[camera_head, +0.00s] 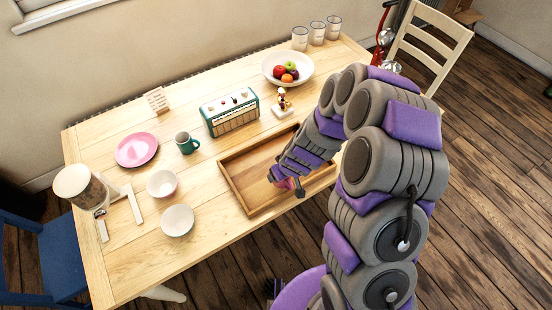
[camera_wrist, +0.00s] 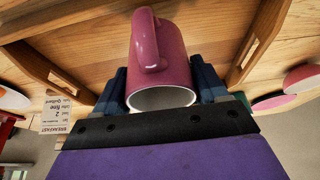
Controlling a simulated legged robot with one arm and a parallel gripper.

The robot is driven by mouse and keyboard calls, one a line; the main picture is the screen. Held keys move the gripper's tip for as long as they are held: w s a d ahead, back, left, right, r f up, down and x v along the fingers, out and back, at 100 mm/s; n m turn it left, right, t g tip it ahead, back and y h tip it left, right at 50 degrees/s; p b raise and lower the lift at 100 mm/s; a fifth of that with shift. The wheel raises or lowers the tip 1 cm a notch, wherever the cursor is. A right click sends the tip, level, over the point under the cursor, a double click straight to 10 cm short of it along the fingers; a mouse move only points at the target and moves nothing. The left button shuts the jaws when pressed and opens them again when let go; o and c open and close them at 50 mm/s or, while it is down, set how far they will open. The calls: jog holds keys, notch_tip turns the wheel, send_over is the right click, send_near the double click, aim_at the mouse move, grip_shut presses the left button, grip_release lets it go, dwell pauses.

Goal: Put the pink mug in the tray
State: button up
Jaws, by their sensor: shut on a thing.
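The pink mug (camera_wrist: 172,55) is held between the two blue fingers of my gripper (camera_wrist: 161,82), its open rim facing the wrist camera and its handle toward the camera's upper side. In the head view my gripper (camera_head: 284,178) is low over the wooden tray (camera_head: 249,172), near its middle. The mug is mostly hidden there by my arm, with only a small pink patch showing. The tray walls (camera_wrist: 262,45) show on both sides of the mug in the wrist view. I cannot tell whether the mug touches the tray floor.
A fruit bowl (camera_head: 287,68) and several glasses (camera_head: 317,34) stand at the back.

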jog(key=w, duration=0.3)
jog(key=w+a, duration=0.1)
jog(key=w, duration=0.1)
jog(key=w+a, duration=0.1)
jog(key=w, duration=0.2)
jog(key=shift+w+a+f+b, duration=0.1)
jog(key=shift+w+f+b, duration=0.2)
jog(key=shift+f, duration=0.1)
jog(key=shift+w+f, duration=0.1)
jog(key=shift+f, duration=0.25)
notch_tip(320, 180, down, 3)
jog(key=shift+b, duration=0.6)
jog(key=shift+r, duration=0.1)
jog(key=o, duration=1.2)
jog(key=p+v, duration=0.2)
jog(key=v, duration=1)
jog(key=shift+a, duration=0.1)
